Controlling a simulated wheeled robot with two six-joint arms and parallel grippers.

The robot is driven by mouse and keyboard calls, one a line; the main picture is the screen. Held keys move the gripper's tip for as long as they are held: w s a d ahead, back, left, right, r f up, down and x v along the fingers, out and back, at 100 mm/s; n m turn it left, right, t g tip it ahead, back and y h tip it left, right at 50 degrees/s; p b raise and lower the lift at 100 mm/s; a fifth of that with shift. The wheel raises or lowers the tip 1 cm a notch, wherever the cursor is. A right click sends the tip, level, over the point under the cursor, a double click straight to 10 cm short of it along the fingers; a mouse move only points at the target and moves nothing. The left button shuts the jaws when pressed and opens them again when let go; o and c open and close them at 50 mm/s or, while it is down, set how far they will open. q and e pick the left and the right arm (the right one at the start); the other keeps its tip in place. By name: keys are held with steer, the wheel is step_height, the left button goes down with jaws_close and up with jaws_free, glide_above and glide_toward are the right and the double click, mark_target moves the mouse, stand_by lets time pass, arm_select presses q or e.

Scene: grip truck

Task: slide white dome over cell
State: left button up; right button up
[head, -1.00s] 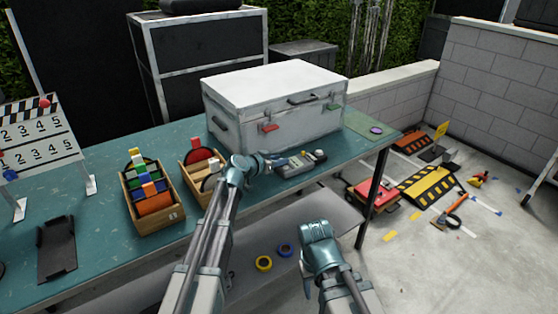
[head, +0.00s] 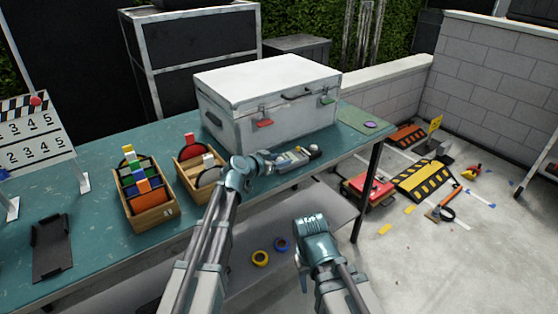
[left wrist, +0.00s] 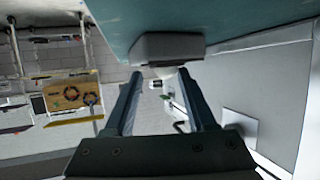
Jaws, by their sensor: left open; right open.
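A grey light meter (head: 291,161) lies on the teal table in front of the white case. A small pale dome (head: 314,150) shows at its far right end; whether it covers the cell is too small to tell. My left gripper (head: 270,162) is open just left of the meter. In the left wrist view the open fingers (left wrist: 160,85) point toward a grey block-shaped end (left wrist: 168,46), apparently the meter's, with a pale part below it. The fingers do not close on it. My right gripper (head: 308,262) hangs low, off the table's front edge; its fingertips are hard to see.
The white case (head: 270,95) stands close behind the meter. Wooden boxes (head: 146,200) with coloured parts are to the left. A green mat (head: 358,122) with a purple disc lies at the table's right end. Tape rolls (head: 261,258) lie on the lower shelf.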

arm_select(q)
steer(key=shift+s+a, duration=0.1)
steer(key=p+v, duration=0.5)
steer(key=v, duration=0.8)
steer(key=shift+s+r, duration=0.2)
steer(key=shift+s, duration=0.05)
